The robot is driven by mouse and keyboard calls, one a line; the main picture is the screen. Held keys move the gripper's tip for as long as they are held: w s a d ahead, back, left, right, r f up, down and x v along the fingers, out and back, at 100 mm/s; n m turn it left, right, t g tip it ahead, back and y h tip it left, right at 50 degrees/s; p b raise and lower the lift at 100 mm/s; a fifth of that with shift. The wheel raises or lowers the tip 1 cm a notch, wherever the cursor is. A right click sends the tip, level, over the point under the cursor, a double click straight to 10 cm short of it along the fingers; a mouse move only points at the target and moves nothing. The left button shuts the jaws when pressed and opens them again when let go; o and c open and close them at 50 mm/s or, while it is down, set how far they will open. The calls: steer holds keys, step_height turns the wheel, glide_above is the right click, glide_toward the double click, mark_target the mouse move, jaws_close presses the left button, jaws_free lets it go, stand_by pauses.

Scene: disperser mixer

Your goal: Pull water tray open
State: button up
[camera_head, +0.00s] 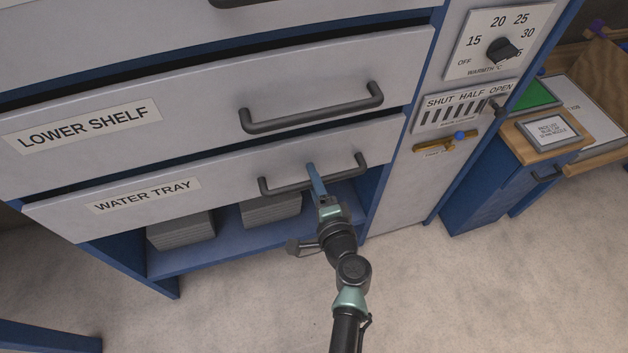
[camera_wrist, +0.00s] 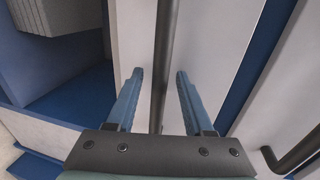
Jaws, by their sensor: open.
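The water tray (camera_head: 232,176) is a grey drawer front with a "WATER TRAY" label (camera_head: 144,196), in the lower part of the cabinet in the head view. Its dark bar handle (camera_head: 284,189) runs along the front. My gripper (camera_head: 312,172) is at the handle, right of its middle. In the wrist view my gripper (camera_wrist: 158,92) has its two blue fingers apart, one on each side of the handle bar (camera_wrist: 163,60). The fingers are around the bar, with a gap visible on both sides. The drawer front appears nearly flush with the cabinet.
The "LOWER SHELF" drawer (camera_head: 200,105) with its handle (camera_head: 312,110) is just above. Grey stacked blocks (camera_head: 181,230) sit in the open blue bay below. A control panel (camera_head: 498,42) and a blue side cabinet (camera_head: 500,190) stand to the right. The floor (camera_head: 440,290) in front is clear.

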jaws_close()
stand_by(1.4)
